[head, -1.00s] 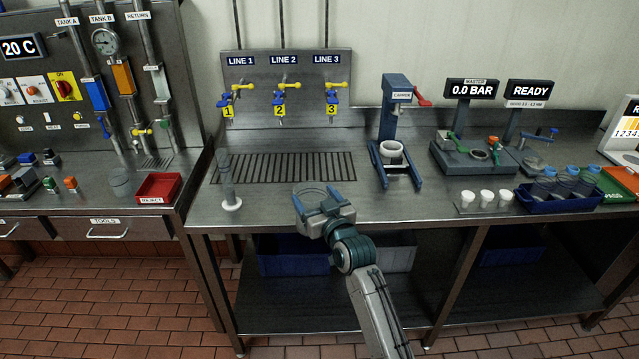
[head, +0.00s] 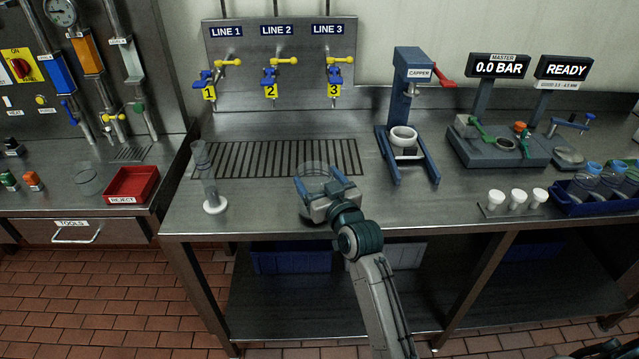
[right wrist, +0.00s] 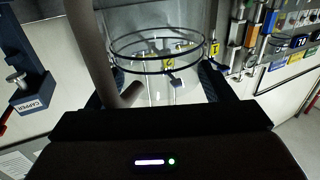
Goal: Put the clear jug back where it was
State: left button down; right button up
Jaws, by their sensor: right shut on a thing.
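The clear jug (head: 312,169) is see-through, and its round rim shows faintly beyond my right gripper in the head view. My right gripper (head: 319,184) is shut on the jug, over the front part of the steel bench (head: 262,206) near the slotted drain grate (head: 225,160). In the right wrist view the jug (right wrist: 158,75) fills the space between the fingers, with dark rings around its upper part. I cannot tell whether its base touches the bench.
The capper (head: 407,120) stands to the right. Behind are three line taps (head: 270,75). On the left bench are a red reject tray (head: 132,187) and a clear vessel (head: 88,180).

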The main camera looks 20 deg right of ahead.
jog(key=shift+w+f, duration=0.25)
jog(key=shift+f, duration=0.35)
jog(key=shift+w+d+f, duration=0.15)
jog(key=shift+w, duration=0.25)
jog(key=o, duration=1.2)
jog(key=shift+s, duration=0.2)
jog(key=shift+o, duration=0.9)
jog(key=shift+s+r, duration=0.2)
jog(key=shift+r, duration=0.05)
jog(key=shift+w+f, duration=0.1)
jog(key=shift+w, duration=0.05)
jog(key=shift+s, duration=0.25)
pick_arm(q)
jog(key=w+f+b, duration=0.2)
jog(key=w+f, duration=0.1)
jog(key=shift+b, duration=0.3)
pick_arm(e)
jog(key=s+d, duration=0.1)
jog(key=s, duration=1)
jog(key=shift+s+d, duration=0.15)
jog(key=shift+s, duration=0.1)
pick_arm(q)
jog(key=shift+s, duration=0.1)
